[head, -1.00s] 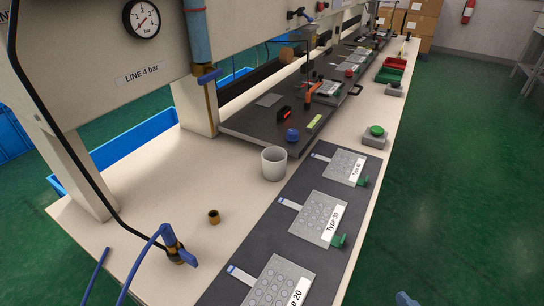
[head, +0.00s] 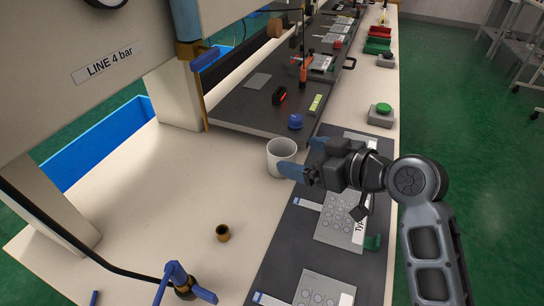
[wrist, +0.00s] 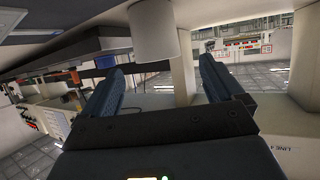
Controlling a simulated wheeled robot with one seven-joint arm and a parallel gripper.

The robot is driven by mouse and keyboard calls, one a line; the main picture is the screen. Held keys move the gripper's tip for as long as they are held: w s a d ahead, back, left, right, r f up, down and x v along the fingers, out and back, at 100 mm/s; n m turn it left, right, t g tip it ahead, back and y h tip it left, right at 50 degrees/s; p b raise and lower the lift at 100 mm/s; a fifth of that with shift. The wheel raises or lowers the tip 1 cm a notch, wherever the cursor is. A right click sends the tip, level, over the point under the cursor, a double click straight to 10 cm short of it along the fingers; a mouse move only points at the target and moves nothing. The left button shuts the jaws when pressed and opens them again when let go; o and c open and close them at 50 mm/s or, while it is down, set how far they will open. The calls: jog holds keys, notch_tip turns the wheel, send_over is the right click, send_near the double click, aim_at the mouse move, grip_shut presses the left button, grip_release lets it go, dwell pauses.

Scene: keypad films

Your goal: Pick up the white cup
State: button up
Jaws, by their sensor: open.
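The white cup (head: 281,155) stands upright on the pale bench, beside the left edge of the dark mat. It is empty as far as its open top shows. My gripper (head: 297,156) is open, just right of the cup, its blue fingers pointing toward it. The near finger overlaps the cup's lower right side in the head view; I cannot tell whether they touch. In the wrist view, which looks upside down, the cup (wrist: 155,36) shows between and beyond the open fingertips (wrist: 160,63). Nothing is held.
A small brass fitting (head: 222,233) stands left of the mat. A blue-handled valve (head: 181,281) is at the near edge. A blue knob (head: 295,121) sits behind the cup, and a green button box (head: 381,114) to the right. Keypad films (head: 339,232) lie under my arm. Bench left of the cup is clear.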

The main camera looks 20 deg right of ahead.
aim_at(273, 147)
jog(key=p+x, duration=0.1)
jog(key=x, duration=0.6)
jog(key=shift+w, duration=0.2)
jog(key=shift+d, duration=0.1)
jog(key=shift+c, duration=0.2)
jog(key=c, duration=1)
jog(key=shift+r, duration=0.1)
